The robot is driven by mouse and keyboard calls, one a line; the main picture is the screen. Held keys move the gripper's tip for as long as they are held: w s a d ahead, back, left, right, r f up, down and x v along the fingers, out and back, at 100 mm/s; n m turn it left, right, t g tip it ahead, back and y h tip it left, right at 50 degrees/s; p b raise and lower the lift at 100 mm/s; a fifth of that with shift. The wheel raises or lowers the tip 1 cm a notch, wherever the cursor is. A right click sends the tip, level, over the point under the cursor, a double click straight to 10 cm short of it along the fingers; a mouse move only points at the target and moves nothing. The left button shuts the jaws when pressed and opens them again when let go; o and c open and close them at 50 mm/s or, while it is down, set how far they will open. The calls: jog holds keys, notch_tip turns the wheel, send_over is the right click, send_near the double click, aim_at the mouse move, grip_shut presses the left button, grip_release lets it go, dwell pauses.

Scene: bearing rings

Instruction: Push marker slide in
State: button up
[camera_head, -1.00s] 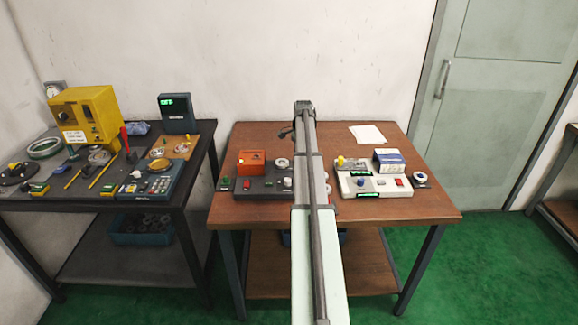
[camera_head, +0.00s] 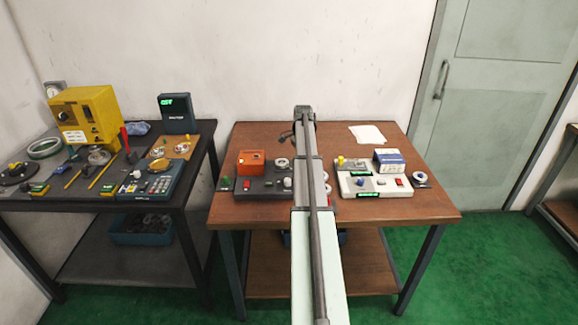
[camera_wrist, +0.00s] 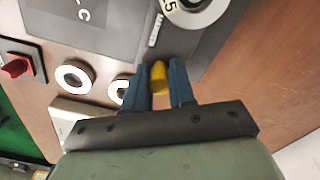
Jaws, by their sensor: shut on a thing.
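The yellow marker slide knob (camera_wrist: 159,80) sits at the edge of the dark grey panel (camera_wrist: 120,32), by small white lettering. My gripper (camera_wrist: 159,84) has its two blue fingers on either side of the knob and is shut on it. How deep the slide sits cannot be told. In the head view, my own arm hides the fingertips and the knob; part of the dark grey panel (camera_head: 258,193) shows left of the arm.
In the wrist view, a white ringed dial (camera_wrist: 197,12), a red switch (camera_wrist: 15,67) and a white ring (camera_wrist: 73,77) are nearby. In the head view, an orange box (camera_head: 251,162) and a white panel (camera_head: 400,205) flank my arm. The table (camera_head: 425,195) has bare wood at front right.

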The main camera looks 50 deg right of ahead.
jog(key=shift+w+a, duration=3.95)
jog(key=shift+w, duration=0.05)
jog(key=shift+c, duration=0.2)
jog(key=shift+w+a, duration=0.2)
jog(key=shift+w, duration=0.05)
jog(key=o, duration=0.7)
jog(key=shift+c, duration=0.2)
jog(key=shift+o, duration=0.3)
jog(key=shift+s, duration=0.1)
notch_tip(320, 180, up, 7)
